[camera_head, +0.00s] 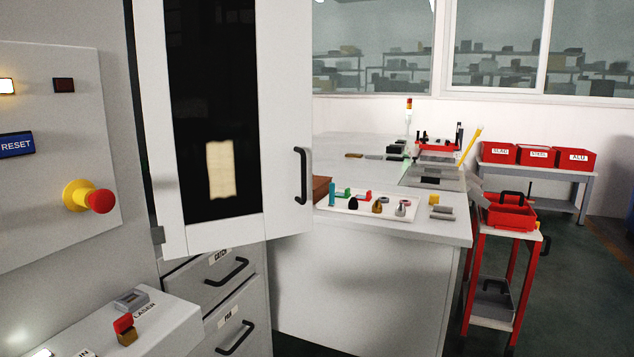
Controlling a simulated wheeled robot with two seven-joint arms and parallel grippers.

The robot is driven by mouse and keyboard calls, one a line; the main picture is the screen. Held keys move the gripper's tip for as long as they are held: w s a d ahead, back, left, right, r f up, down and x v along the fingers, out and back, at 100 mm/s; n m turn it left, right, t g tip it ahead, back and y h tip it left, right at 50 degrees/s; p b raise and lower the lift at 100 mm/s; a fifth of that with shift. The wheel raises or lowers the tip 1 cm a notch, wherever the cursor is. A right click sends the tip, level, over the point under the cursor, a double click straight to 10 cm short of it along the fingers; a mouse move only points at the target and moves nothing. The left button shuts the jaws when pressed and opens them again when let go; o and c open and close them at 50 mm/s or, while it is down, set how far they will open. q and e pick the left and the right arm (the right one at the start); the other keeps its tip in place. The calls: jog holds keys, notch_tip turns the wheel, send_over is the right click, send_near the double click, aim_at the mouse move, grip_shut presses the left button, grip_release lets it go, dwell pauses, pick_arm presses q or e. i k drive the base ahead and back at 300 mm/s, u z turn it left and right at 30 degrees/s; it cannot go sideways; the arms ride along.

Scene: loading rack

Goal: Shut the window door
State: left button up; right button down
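The window door (282,120) is a white framed door with a dark glass pane (205,75) and a black handle (301,176) on its right side. It stands swung open at the centre left of the head view, its left edge by the grey machine body (137,110). A pale rectangle shows in the lower part of the pane. Neither of my grippers is in view.
A control panel (45,190) with a red button (100,201) is at left. Drawers (215,283) sit below the door. A white bench (400,232) with small tools stands behind, and a red cart (507,236) stands right. Dark floor is open at far right.

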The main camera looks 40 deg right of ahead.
aim_at(226, 86)
jog(key=z, duration=0.7)
jog(key=i, duration=0.8)
jog(key=z, duration=0.85)
